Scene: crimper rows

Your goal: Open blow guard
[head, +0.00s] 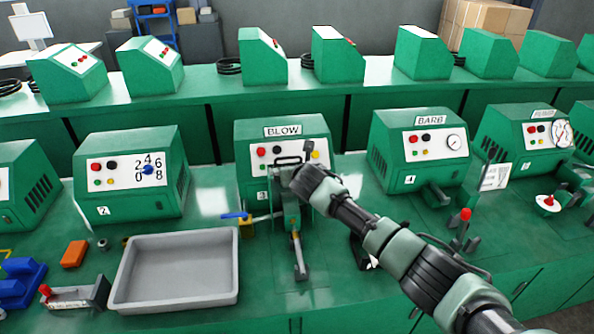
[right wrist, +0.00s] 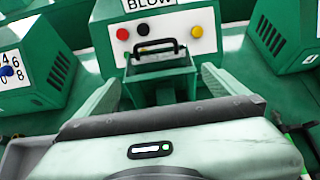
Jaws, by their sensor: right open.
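The green BLOW machine (head: 257,135) stands mid-row in the head view, with its label and buttons on the front. Its blow guard (right wrist: 165,82) is a small green box-like cover below the button panel, topped by a black bar handle (right wrist: 157,47); the handle also shows in the head view (head: 288,160). My right gripper (right wrist: 158,88) is open and empty. Its two fingers are spread either side of the guard in the right wrist view, with the handle beyond them. In the head view my right wrist hides part of the guard. My left gripper is not in view.
A grey tray (head: 177,302) lies on the green bench to the left, with an orange block (head: 74,254) beside it. A blue-handled valve (head: 236,215) is just left of the guard. The BARB machine (head: 395,165) stands to the right.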

